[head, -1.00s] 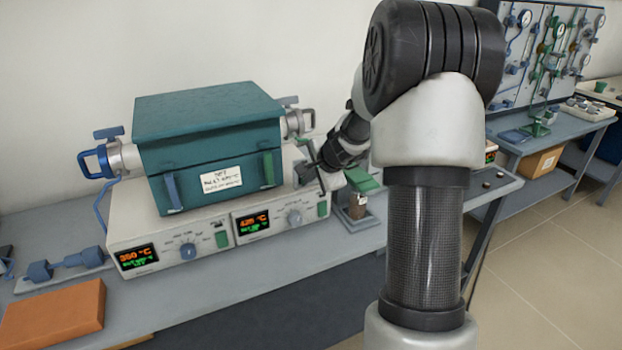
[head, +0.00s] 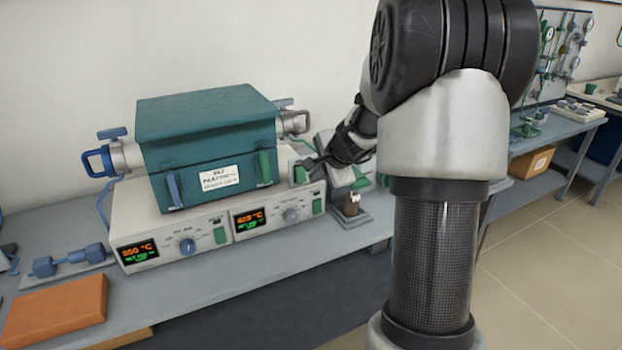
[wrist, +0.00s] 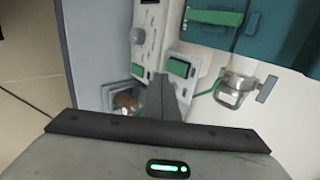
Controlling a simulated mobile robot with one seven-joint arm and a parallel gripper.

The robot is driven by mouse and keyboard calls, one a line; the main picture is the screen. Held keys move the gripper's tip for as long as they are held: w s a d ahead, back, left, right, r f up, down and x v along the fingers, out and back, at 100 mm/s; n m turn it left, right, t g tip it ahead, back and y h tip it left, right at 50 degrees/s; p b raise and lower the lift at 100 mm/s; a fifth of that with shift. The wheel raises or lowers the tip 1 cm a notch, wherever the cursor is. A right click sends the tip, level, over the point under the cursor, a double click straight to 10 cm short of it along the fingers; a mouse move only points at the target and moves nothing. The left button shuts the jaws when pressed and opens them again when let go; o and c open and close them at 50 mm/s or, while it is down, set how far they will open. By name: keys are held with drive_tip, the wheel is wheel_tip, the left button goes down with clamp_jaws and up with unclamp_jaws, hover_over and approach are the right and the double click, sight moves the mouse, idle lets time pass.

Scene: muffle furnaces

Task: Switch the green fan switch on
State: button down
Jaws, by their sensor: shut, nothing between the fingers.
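A green switch (head: 300,174) sits on a pale box at the right end of the furnace base. It also shows in the wrist view (wrist: 178,68). Its label cannot be read, and I cannot tell which way it is set. My gripper (head: 308,163) is shut and empty, with its dark fingertips close to this switch. In the wrist view the shut fingers (wrist: 164,80) end just beside the switch; I cannot tell whether they touch it. Two more green switches, a left one (head: 220,236) and a right one (head: 317,206), are on the front panel.
The teal furnace (head: 205,150) stands on the white base with lit displays and knobs. A brown jar (head: 352,204) stands on a grey stand to the right. A green cable (wrist: 207,87) runs beside the switch. An orange block (head: 55,310) lies at front left.

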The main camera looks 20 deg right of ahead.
drive_tip(key=v, duration=0.6)
drive_tip(key=shift+p, duration=0.4)
drive_tip(key=shift+p, duration=0.7)
drive_tip(key=shift+s+d+f+p, duration=0.15)
drive_tip(key=shift+f+p, duration=0.45)
drive_tip(key=shift+p, duration=0.3)
drive_tip(key=shift+f, duration=0.1)
drive_tip(key=b, duration=0.1)
approach(302, 182)
wheel_tip(302, 182, down, 3)
drive_tip(key=shift+w+f+p, duration=0.3)
drive_tip(key=shift+w+p, duration=0.2)
drive_tip(key=shift+w, duration=0.45)
drive_tip(key=shift+w+f+p, duration=0.25)
drive_tip(key=shift+w+p, duration=0.25)
drive_tip(key=shift+w, duration=0.4)
